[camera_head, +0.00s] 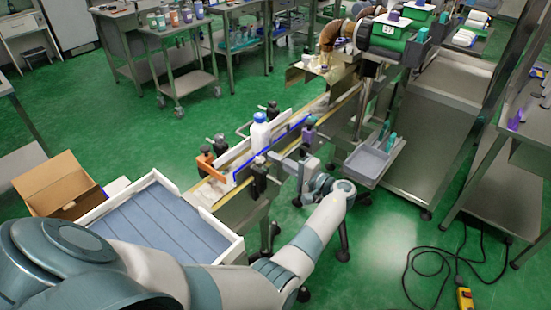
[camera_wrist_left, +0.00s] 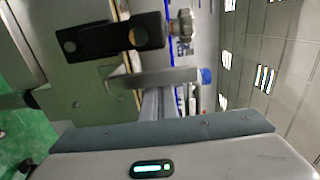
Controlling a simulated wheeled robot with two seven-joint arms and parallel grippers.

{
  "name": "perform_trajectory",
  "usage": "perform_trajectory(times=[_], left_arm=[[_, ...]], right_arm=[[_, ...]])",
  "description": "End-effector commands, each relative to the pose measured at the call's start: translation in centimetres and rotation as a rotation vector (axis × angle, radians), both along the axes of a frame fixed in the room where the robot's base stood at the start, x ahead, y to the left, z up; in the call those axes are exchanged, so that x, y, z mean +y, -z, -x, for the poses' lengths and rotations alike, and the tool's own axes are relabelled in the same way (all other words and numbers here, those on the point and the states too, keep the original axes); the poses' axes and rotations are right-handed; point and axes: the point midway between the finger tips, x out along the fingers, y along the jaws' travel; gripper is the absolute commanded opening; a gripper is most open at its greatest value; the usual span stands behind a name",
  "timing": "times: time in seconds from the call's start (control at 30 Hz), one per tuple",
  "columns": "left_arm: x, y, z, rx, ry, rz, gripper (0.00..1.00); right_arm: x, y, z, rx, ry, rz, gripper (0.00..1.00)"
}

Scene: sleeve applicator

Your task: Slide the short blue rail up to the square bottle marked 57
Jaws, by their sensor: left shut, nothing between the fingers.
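A white bottle with a blue cap (camera_head: 260,134) stands upright on the narrow conveyor; I cannot read a number on it. A blue rail (camera_head: 285,139) runs along the conveyor side nearer my arm, beside the bottle. Where the short rail begins and ends is hard to tell. My left gripper (camera_head: 301,162) is shut and empty, on the outer side of this rail, among its posts and clamps. In the left wrist view the blue cap (camera_wrist_left: 207,76) and a strip of the blue rail (camera_wrist_left: 173,48) show past a black clamp (camera_wrist_left: 110,38). My right gripper is out of view.
A clamp with an orange part (camera_head: 206,162) and dark-knobbed posts stand along the conveyor. A grey bin (camera_head: 370,162) hangs to the right. A white-rimmed tray (camera_head: 235,247) and an open cardboard box (camera_head: 58,187) lie left.

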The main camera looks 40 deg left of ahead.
Motion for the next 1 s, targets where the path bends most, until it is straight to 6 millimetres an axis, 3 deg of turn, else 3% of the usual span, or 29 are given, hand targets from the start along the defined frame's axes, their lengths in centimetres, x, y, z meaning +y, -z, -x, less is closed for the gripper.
perform_trajectory(times=[0.17,0.4,1.0], left_arm=[[0.3,0.1,0.0,0.0,-0.001,-0.001,0.0],[3.2,0.1,-0.2,-0.002,-0.001,-0.002,0.0],[3.5,0.0,-0.3,-0.001,0.0,-0.001,0.0]], right_arm=[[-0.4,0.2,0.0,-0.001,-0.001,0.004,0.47],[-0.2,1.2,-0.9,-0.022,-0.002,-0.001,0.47],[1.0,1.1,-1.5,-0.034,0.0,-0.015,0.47]])
